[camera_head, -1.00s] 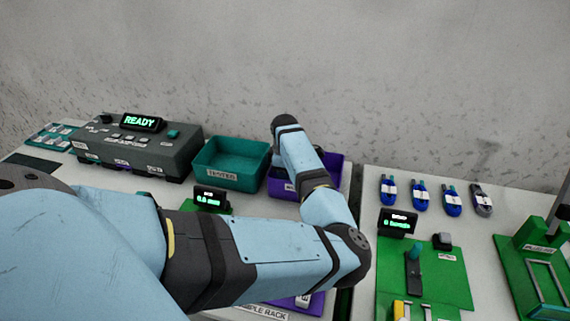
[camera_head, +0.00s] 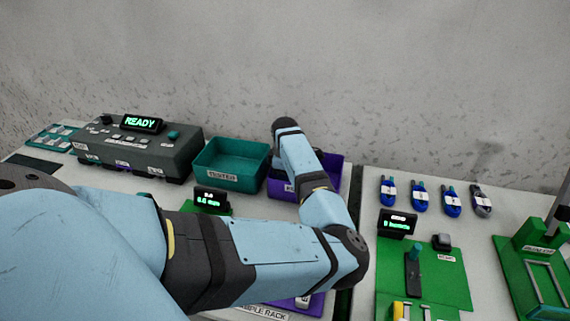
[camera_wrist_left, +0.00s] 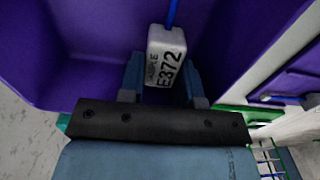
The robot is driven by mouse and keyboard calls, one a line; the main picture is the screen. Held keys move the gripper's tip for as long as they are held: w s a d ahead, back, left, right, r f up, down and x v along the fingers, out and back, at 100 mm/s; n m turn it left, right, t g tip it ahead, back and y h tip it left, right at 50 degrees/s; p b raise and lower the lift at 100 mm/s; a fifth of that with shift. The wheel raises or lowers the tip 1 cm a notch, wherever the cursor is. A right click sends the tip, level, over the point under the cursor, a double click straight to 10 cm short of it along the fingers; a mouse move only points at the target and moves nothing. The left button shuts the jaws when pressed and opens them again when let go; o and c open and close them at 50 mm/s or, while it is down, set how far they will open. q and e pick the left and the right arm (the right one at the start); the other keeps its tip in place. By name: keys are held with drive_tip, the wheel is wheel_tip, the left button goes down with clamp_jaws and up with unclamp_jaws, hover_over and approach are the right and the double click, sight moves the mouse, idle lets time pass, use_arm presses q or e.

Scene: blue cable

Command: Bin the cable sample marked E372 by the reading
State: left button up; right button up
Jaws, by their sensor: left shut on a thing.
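The cable sample has a white tag (camera_wrist_left: 166,58) reading E372, with a blue cable (camera_wrist_left: 171,12) rising from it in the left wrist view. My left gripper (camera_wrist_left: 162,76) is shut on the tag, one blue finger at each side. Purple walls of a bin (camera_wrist_left: 75,45) surround it in that view. In the head view my left arm reaches across to the purple bin (camera_head: 333,170), and its own links hide the gripper and sample. A teal bin (camera_head: 232,179) labelled TESTED stands just left of the purple one. My right gripper is not in view.
A grey tester (camera_head: 140,149) with a READY display stands at the left. A small green-lit display (camera_head: 210,198) sits before the teal bin. On the right table are several blue cable samples (camera_head: 420,195), a green fixture with a display (camera_head: 397,222) and another green stand (camera_head: 540,262).

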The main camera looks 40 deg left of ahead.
use_arm(q)
drive_tip(key=shift+f, duration=1)
idle(0.3)
drive_tip(key=o, duration=1.1)
